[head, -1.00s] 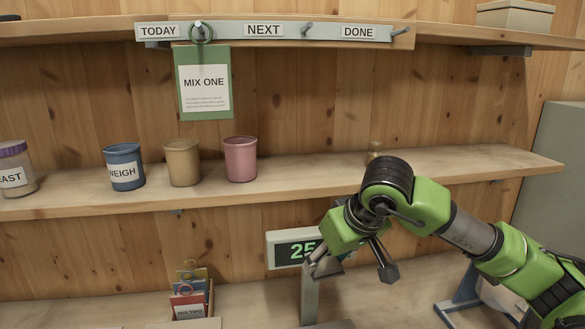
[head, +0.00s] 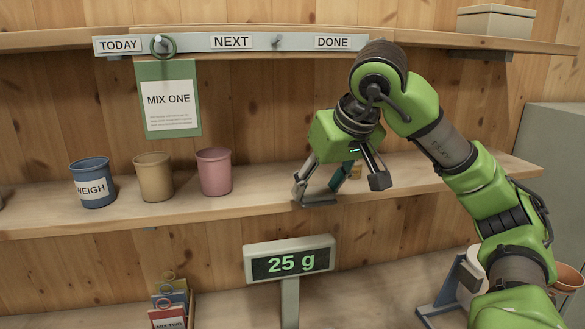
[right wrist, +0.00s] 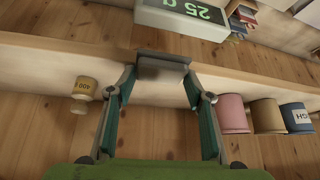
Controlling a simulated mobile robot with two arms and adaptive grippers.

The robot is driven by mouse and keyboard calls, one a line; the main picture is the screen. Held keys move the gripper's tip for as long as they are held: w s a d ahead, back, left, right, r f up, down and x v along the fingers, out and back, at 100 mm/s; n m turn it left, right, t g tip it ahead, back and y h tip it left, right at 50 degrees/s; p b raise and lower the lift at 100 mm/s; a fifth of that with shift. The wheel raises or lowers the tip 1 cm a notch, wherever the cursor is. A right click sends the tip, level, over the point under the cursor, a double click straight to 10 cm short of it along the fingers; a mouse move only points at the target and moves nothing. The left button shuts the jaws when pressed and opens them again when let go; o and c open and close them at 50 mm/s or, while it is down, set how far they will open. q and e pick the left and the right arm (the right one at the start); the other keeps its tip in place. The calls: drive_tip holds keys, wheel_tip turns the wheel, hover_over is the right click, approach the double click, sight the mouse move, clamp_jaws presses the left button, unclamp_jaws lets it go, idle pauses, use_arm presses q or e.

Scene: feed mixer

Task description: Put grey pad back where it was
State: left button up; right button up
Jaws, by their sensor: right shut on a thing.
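My right gripper (head: 318,192) is in front of the middle shelf, near its front edge, to the right of the pink cup. Its two fingers are closed on a flat grey piece, the grey pad (head: 319,201). In the right wrist view the pad (right wrist: 163,65) spans between the fingertips of the gripper (right wrist: 161,78), with shelf wood behind it. I cannot tell whether the pad touches the shelf. My left gripper is not in view.
On the middle shelf (head: 245,203) stand a pink cup (head: 214,172), a tan cup (head: 153,177), a blue cup (head: 92,183) and a brass weight (right wrist: 84,92) near the gripper. A scale display (head: 289,262) reading 25 g stands below. A green MIX ONE card (head: 170,125) hangs under TODAY.

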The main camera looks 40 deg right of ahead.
drive_tip(key=w, duration=0.1)
drive_tip(key=w+d+p, duration=0.1)
drive_tip(key=w, duration=0.1)
drive_tip(key=w+d, duration=0.1)
drive_tip(key=w, duration=0.1)
drive_tip(key=shift+w+r+p, duration=0.15)
drive_tip(key=shift+w+p, duration=0.1)
drive_tip(key=shift+p, duration=0.15)
drive_tip(key=w+p, duration=0.1)
drive_tip(key=w, duration=0.2)
drive_tip(key=shift+w+d+r+p, duration=0.15)
drive_tip(key=shift+d+p, duration=0.25)
drive_tip(key=shift+w+d+p, duration=0.15)
drive_tip(key=shift+w+p, duration=0.15)
drive_tip(key=shift+f, duration=0.35)
drive_tip(key=shift+s, duration=0.15)
drive_tip(key=o, duration=1)
drive_tip(key=shift+f, duration=0.2)
